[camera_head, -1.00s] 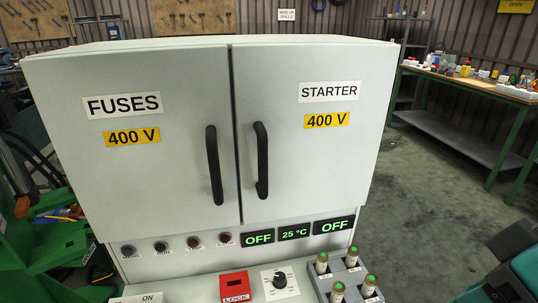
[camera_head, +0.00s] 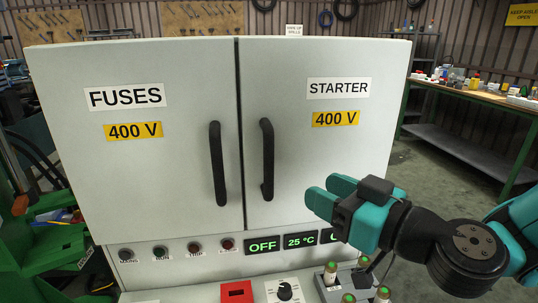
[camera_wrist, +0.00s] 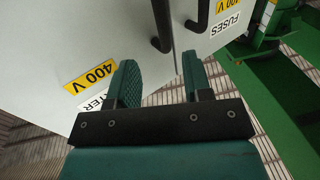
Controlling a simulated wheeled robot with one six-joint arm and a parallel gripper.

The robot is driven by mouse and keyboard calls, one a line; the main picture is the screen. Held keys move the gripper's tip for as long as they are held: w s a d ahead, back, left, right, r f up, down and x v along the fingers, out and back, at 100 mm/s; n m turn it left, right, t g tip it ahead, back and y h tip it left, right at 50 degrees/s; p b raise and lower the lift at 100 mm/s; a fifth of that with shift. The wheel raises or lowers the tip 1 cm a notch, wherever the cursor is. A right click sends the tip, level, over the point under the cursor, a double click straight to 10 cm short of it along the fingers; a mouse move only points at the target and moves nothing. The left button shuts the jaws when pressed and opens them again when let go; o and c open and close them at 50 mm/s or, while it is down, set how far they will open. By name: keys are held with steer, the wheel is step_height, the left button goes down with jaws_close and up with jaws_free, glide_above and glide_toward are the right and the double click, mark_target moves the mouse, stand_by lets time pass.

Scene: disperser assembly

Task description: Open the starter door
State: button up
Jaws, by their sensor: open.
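The starter door (camera_head: 345,155) is the right door of the pale grey cabinet and is shut flush with the fuses door (camera_head: 150,170). It carries a STARTER label and a yellow 400 V label. Its black vertical handle (camera_head: 267,160) is near its left edge. My teal gripper (camera_head: 324,192) is open and empty, right of the handle's lower end and apart from it. In the wrist view the gripper (camera_wrist: 160,68) has its fingers spread, with the starter handle (camera_wrist: 162,26) beyond them. One finger partly hides the STARTER label.
Below the doors a panel has buttons, green displays and a red LOCK piece (camera_head: 236,292). Green-topped fuses (camera_head: 348,298) stand at the front right, partly below my arm. A workbench (camera_head: 470,95) stands at the right. Floor to the right is clear.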

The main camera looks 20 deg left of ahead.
mark_target(273, 166)
steer(key=p+x, duration=0.7)
steer(key=x, duration=0.5)
steer(key=shift+r, duration=0.15)
steer(key=shift+w+a, duration=0.15)
steer(key=shift+a, duration=0.25)
jaws_close()
